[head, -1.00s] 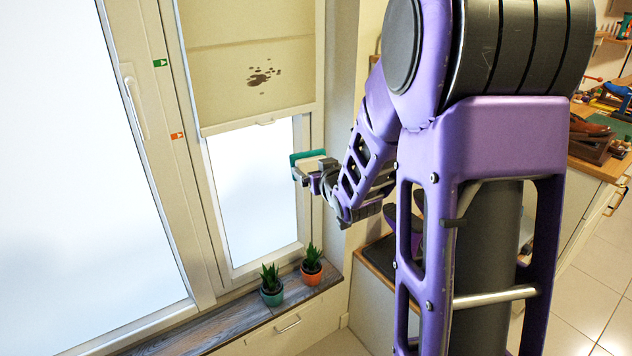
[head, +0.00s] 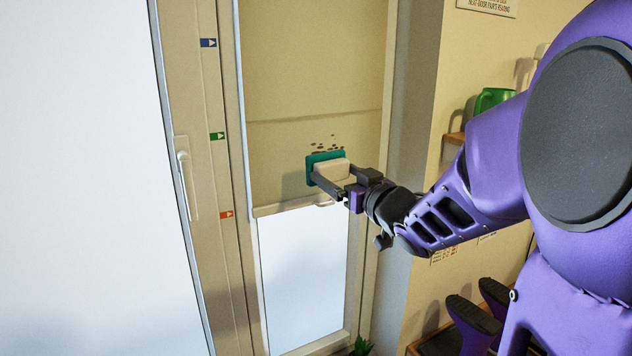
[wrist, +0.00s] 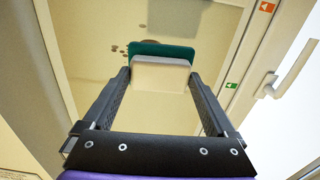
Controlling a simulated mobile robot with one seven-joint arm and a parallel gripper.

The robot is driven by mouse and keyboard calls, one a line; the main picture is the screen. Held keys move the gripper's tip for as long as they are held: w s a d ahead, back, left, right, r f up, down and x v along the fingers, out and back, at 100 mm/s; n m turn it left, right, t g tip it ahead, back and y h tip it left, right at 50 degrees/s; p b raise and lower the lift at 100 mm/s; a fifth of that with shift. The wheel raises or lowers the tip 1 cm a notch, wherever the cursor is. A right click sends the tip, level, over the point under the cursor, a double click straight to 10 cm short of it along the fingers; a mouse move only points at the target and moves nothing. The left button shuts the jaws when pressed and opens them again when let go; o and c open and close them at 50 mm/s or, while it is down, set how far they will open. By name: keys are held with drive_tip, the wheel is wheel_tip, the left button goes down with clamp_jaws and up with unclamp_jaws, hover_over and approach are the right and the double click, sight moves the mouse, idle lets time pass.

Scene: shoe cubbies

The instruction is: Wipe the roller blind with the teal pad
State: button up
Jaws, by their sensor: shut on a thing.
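The roller blind (head: 300,75) is a beige sheet drawn partway down the narrow window, with its bottom bar just below my gripper. Dark spots (head: 325,142) show on its lower part, right above the pad; the pad hides what lies behind it. My gripper (head: 343,181) is shut on the light block backing of the teal pad (head: 312,174). The pad is at the blind's face and looks flat to it; I cannot tell for certain whether it touches. In the wrist view the teal pad (wrist: 160,50) lies beyond the fingers, with dark spots to its left.
The large window's handle (head: 185,180) sticks out on the left, beside a frame with blue, green and red arrow labels. A wall corner stands right of the blind.

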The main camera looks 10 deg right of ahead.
drive_tip(key=shift+b+x, duration=0.35)
drive_tip(key=shift+x, duration=2.5)
drive_tip(key=shift+x, duration=0.95)
drive_tip(key=shift+w+d+p, duration=0.2)
drive_tip(key=shift+d+p, duration=0.2)
drive_tip(key=shift+d, duration=0.35)
drive_tip(key=shift+w+d+p, duration=0.2)
drive_tip(key=shift+d+p, duration=0.15)
drive_tip(key=shift+d, duration=0.45)
drive_tip(key=w+d+p, duration=0.1)
drive_tip(key=d, duration=0.1)
drive_tip(key=d+p, duration=0.1)
drive_tip(key=d, duration=0.1)
drive_tip(key=w+d+p, duration=0.1)
drive_tip(key=d, duration=0.2)
drive_tip(key=shift+w, duration=0.3)
drive_tip(key=shift+a, duration=0.1)
